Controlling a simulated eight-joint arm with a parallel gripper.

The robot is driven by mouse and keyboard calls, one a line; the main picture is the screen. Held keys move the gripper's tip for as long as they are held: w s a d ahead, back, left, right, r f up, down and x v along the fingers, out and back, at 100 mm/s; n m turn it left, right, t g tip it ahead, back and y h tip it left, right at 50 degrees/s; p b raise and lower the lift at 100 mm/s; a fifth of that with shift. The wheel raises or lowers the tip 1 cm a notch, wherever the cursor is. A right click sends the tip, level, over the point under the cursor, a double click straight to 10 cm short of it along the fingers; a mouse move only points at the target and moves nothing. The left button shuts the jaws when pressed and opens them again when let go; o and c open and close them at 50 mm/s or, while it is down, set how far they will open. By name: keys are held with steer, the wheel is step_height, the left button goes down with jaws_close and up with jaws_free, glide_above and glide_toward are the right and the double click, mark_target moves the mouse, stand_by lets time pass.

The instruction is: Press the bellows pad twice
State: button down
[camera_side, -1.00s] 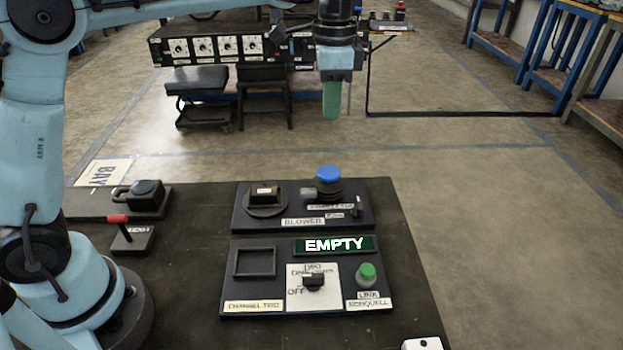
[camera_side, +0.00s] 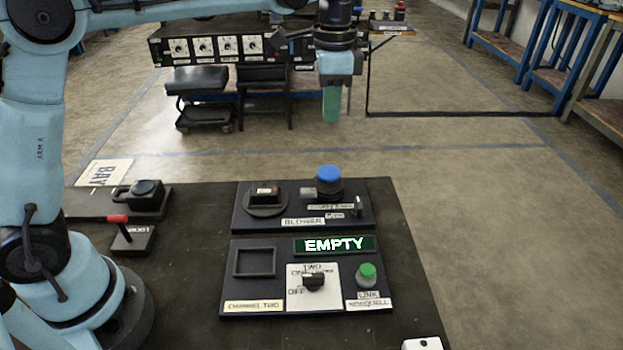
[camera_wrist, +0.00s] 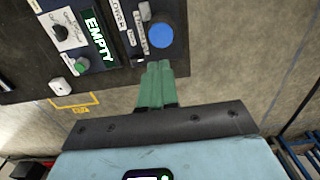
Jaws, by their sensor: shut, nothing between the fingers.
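A round pad with a blue top on a dark base, which fits the bellows pad (camera_side: 328,174), stands at the back right of the blower panel (camera_side: 240,213). The blue top (camera_wrist: 160,35) also shows in the wrist view, just beyond my fingertips. My gripper (camera_side: 331,106) hangs above the pad, apart from it, with its green fingers pointing down. In the wrist view the fingers (camera_wrist: 158,68) are together with nothing between them. The small label by the pad is too blurred to read.
A front panel holds a display reading EMPTY (camera_side: 334,245), a rotary switch (camera_side: 313,280), a green button (camera_side: 366,270) and an empty square frame (camera_side: 254,262). A dark round knob (camera_side: 265,196) is left of the pad. A red-handled lever (camera_side: 118,219) stands at left.

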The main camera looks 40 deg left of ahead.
mark_target(329, 172)
step_height(329, 172, down, 12)
steer(key=shift+r, duration=0.2)
stand_by(0.4)
steer(key=shift+f, duration=1.05)
steer(key=shift+r, duration=0.1)
step_height(329, 172, up, 14)
steer(key=shift+r, duration=0.15)
stand_by(0.8)
steer(key=s+a+f+n+t, duration=0.3)
steer(key=s+n, duration=0.1)
steer(key=s, duration=0.4)
steer(key=s+a+f+n+t, duration=0.3)
steer(key=s+a+n+t, duration=0.1)
steer(key=s, duration=0.5)
steer(key=shift+n, duration=0.5)
